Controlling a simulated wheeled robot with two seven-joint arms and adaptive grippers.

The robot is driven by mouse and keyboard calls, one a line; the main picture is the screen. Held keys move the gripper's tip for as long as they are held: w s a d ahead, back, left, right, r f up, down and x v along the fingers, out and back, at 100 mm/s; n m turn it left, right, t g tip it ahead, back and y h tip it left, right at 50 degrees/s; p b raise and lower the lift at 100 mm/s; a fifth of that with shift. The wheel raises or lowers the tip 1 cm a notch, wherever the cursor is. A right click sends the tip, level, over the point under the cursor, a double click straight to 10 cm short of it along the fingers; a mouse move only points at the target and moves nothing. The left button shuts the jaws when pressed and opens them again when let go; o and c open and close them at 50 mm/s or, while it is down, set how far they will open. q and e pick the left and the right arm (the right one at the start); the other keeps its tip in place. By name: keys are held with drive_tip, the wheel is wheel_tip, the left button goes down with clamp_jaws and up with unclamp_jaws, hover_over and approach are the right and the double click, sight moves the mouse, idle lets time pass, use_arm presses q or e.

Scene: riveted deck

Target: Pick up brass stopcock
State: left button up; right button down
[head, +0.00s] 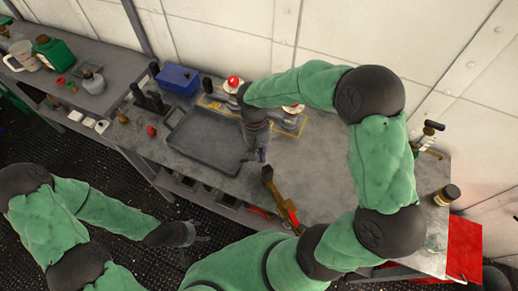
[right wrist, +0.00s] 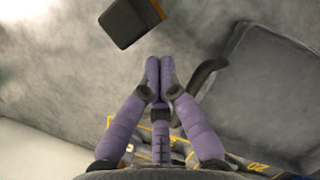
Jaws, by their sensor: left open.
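A long brass-brown piece (head: 280,197) with a dark block-like end and a red part lies at the bench's front edge; it looks most like the stopcock, but I cannot be sure. In the right wrist view a dark block with a brass-coloured side (right wrist: 132,20), probably its end, lies beyond my fingertips. My right gripper (head: 262,157) points down over the bench, just behind that end and apart from it. In the right wrist view its fingertips (right wrist: 160,66) are together with nothing between them. My left gripper (head: 203,238) is open and empty, low in front of the bench.
A grey tray (head: 178,158) lies left of my right gripper. A blue box (head: 178,80) stands behind it. Red-topped fittings (head: 234,82) stand near the wall, partly behind my right arm. A dark-lidded jar (head: 446,195) and a red box (head: 464,248) are at the right.

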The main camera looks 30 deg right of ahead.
sight(266, 172)
drive_tip(key=shift+b+x, duration=0.45)
drive_tip(key=shift+x, duration=1.9)
drive_tip(key=shift+s, duration=0.1)
drive_tip(key=shift+s+r+p, duration=0.1)
drive_tip(key=shift+s+p, duration=0.35)
drive_tip(key=shift+s, duration=0.95)
drive_tip(key=shift+w, duration=0.1)
drive_tip(key=p+v, duration=0.7)
drive_tip(key=v, duration=0.2)
drive_tip(key=shift+r, duration=0.35)
